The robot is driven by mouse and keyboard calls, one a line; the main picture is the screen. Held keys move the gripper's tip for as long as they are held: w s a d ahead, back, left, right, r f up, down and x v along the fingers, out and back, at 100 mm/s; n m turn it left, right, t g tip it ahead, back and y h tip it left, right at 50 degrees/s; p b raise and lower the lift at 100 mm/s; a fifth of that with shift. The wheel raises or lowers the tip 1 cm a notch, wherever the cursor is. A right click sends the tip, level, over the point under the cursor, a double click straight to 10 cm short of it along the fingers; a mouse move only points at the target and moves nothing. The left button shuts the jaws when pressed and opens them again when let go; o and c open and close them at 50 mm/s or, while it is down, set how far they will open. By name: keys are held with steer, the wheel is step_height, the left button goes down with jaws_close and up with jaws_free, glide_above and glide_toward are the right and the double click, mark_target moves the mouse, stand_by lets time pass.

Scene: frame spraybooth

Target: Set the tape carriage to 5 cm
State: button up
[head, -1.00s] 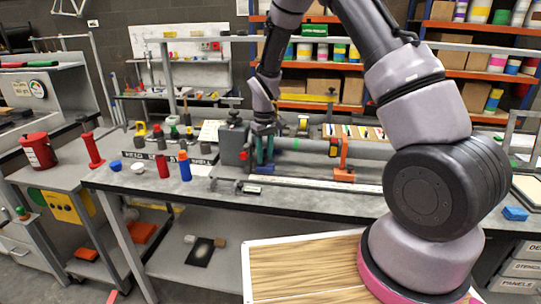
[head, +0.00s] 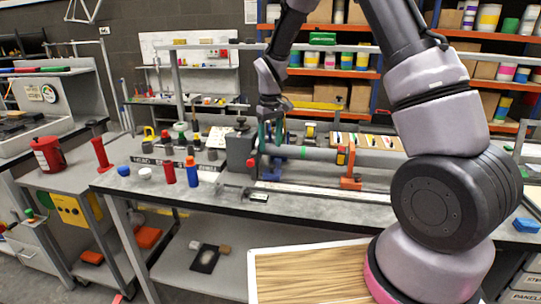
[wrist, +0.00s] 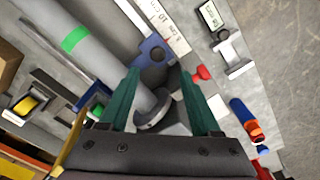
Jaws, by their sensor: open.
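I cannot tell for certain which part is the tape carriage. A grey tube (head: 385,158) lies along the bench, held by a blue support (head: 278,151) and an orange support (head: 351,170). In the wrist view the tube (wrist: 107,67) has a green band, and the blue support (wrist: 155,52) sits near its end. My gripper (head: 272,132) is over the tube's left end. In the wrist view its teal fingers (wrist: 160,73) are apart, with the tube end's collar (wrist: 155,113) between them in the picture. Nothing is visibly gripped. A white printed scale strip (wrist: 163,28) runs beside the tube.
A small block with a display (head: 258,197) is at the front rail's left end. A red bottle (head: 168,171) and a blue bottle (head: 191,171) stand left of a grey box (head: 239,153). A yellow roll (head: 310,131) is behind the tube. The front bench edge is mostly clear.

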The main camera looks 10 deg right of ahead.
step_height(320, 180, up, 3)
steer(key=shift+r, duration=0.1)
stand_by(0.3)
steer(key=s+d+r+m+t+y, duration=0.15)
steer(key=s+d+r, duration=0.3)
steer(key=r, duration=0.45)
steer(key=s+d+r+m+t, duration=0.1)
steer(key=s+d+r+m, duration=0.3)
steer(key=r, duration=0.5)
steer(key=s+d+r+m+t, duration=0.2)
steer(key=s+d+r, duration=0.1)
steer(key=s, duration=0.5)
steer(key=s+d+r+m+t, duration=0.2)
steer(key=s+d+r, duration=0.1)
steer(key=s, duration=0.6)
steer(key=shift+s+d+r+t, duration=0.3)
steer(key=shift+d+r+t, duration=0.1)
steer(key=shift+d, duration=0.3)
